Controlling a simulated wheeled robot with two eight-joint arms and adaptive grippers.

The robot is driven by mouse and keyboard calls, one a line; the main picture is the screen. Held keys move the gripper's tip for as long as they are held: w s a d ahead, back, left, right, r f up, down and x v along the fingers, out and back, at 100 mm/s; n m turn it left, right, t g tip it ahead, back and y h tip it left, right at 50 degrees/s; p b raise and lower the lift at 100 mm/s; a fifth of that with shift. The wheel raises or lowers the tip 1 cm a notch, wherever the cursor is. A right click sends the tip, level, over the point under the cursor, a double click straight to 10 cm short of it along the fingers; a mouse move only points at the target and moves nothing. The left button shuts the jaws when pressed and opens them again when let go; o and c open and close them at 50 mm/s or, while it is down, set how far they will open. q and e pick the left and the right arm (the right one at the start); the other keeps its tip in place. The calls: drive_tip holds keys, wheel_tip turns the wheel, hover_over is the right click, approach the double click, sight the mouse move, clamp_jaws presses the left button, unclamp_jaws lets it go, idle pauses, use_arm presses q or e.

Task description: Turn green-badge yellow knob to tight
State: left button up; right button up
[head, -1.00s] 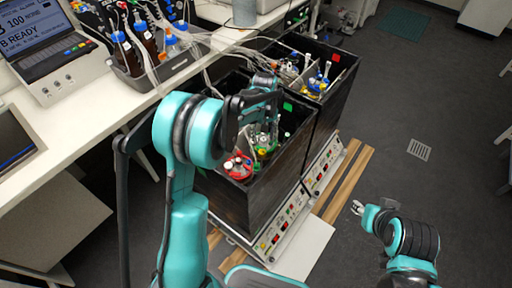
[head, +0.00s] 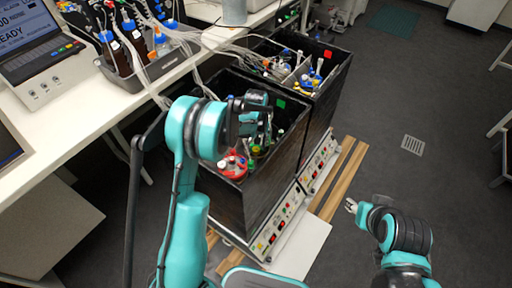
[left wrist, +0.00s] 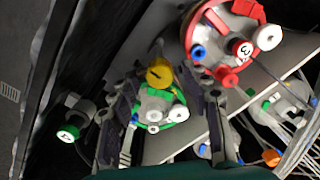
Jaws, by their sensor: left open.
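The green badge (head: 281,103) is on the rim of the nearer dark box (head: 236,205). In the left wrist view a yellow knob (left wrist: 159,72) stands on a green-ringed vessel top (left wrist: 160,106). My left gripper (left wrist: 162,84) is open, with one finger on each side of the knob; I cannot tell whether either touches it. In the head view my left gripper (head: 266,128) reaches down into the box, and the arm hides much of the inside. My right gripper (head: 352,206) is over the floor at the right, away from the boxes; its jaws are too small to judge.
A red-ringed vessel top (left wrist: 232,40) is close beside the left gripper. A white-capped part (left wrist: 68,133) lies on its other side. Tubes and cables run around the vessels. A second box with a red badge (head: 327,54) stands behind. The bench (head: 100,98) is at left.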

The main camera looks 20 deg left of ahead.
use_arm(q)
clamp_jaws()
drive_tip(key=shift+m, duration=0.4)
drive_tip(key=m, duration=0.4)
drive_tip(key=shift+m, duration=0.3)
drive_tip(key=m, duration=0.4)
drive_tip(key=shift+m, duration=0.3)
drive_tip(key=m, duration=0.3)
drive_tip(key=shift+m+b, duration=0.3)
drive_tip(key=m, duration=0.3)
drive_tip(key=shift+m, duration=0.4)
drive_tip(key=m, duration=0.6)
drive_tip(key=shift+m, duration=0.4)
